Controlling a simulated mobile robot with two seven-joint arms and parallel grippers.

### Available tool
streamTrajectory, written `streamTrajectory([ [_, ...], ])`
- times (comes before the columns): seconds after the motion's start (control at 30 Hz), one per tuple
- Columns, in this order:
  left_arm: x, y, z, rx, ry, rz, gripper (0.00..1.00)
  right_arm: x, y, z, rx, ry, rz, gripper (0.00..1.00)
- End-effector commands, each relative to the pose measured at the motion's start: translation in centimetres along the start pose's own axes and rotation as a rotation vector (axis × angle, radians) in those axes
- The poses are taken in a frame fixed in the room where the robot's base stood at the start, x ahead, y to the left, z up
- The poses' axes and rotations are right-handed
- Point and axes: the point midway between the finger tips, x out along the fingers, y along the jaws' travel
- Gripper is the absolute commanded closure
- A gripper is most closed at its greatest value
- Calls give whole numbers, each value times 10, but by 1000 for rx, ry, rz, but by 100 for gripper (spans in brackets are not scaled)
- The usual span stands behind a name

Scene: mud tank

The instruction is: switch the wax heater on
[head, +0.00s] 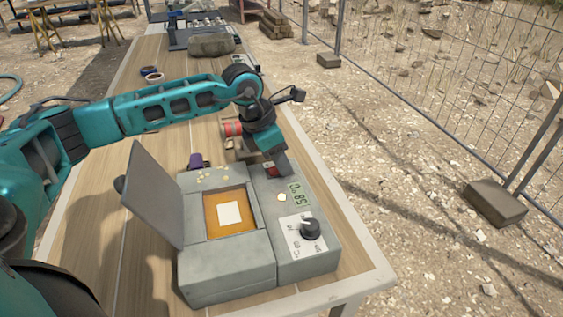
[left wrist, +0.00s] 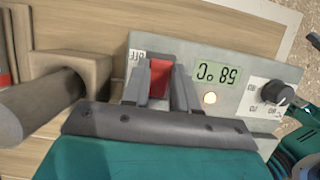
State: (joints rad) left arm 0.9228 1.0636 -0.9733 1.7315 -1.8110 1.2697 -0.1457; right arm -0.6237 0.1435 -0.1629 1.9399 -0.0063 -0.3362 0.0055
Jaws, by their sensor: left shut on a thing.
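The wax heater (head: 228,277) is a grey box on the table with its lid (head: 156,193) raised at the left. Amber wax with a pale square on it shows in its well. The control panel along its right side has a display (left wrist: 216,73) reading 58 °C, a round pale lamp (left wrist: 210,98) and a dark knob (head: 310,229). The red switch (left wrist: 159,77) is at the panel's far end, beside an OFF label. My left gripper (head: 274,169) reaches down to it, its two fingers on either side of the switch and shut on it. My right gripper is out of view.
A reel with red (head: 233,128) and a purple item (head: 196,160) stand just behind the heater. Tape rolls (head: 151,73) and a grey stone-like lump (head: 211,44) lie farther back. The table's right edge is close to the panel; a wire fence stands beyond.

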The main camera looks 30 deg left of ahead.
Motion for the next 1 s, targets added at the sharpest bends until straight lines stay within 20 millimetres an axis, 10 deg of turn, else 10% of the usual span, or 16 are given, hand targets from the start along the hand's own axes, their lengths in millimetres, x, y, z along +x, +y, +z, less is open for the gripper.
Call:
streamTrajectory([
  [0.13, -1, 0, 1, 0, -3, 0, 100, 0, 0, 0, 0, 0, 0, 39],
  [0.17, -1, 0, 1, 0, -3, 0, 70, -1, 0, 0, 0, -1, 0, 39],
  [0.4, 0, 0, 1, 0, -1, 0, 47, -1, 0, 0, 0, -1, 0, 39],
  [0.73, -6, 0, 1, 0, -1, 1, 47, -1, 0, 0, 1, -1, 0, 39],
  [1.0, -57, 1, 1, 1, -2, 4, 47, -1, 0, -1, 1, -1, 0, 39],
])
